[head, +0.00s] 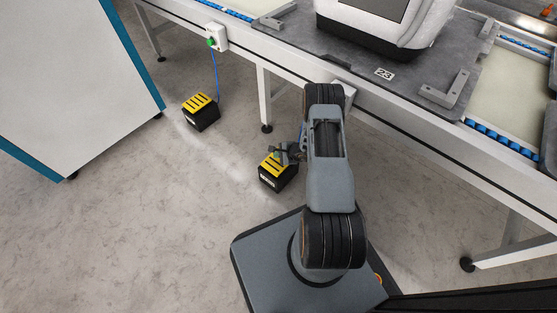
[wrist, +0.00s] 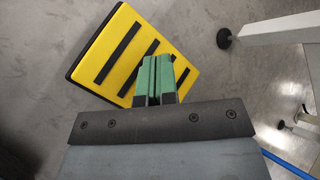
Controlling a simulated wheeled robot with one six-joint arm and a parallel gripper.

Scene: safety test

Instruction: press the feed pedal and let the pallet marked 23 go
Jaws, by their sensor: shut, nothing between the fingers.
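The pallet marked 23 (head: 398,84) is a dark grey plate on the conveyor, with a white and grey machine (head: 385,28) standing on it. A yellow pedal with black stripes (head: 270,174) sits on the floor by my arm; it also shows in the wrist view (wrist: 115,50). My gripper (head: 281,152) is shut and empty, with its green fingertips (wrist: 158,68) over the pedal's edge in the wrist view. I cannot tell whether they touch it. A second yellow and black pedal (head: 201,111) stands farther left. Labels on the pedals are too small to read.
Conveyor legs (head: 264,98) stand behind the near pedal. A white cabinet (head: 70,75) is at left. The floor between is clear.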

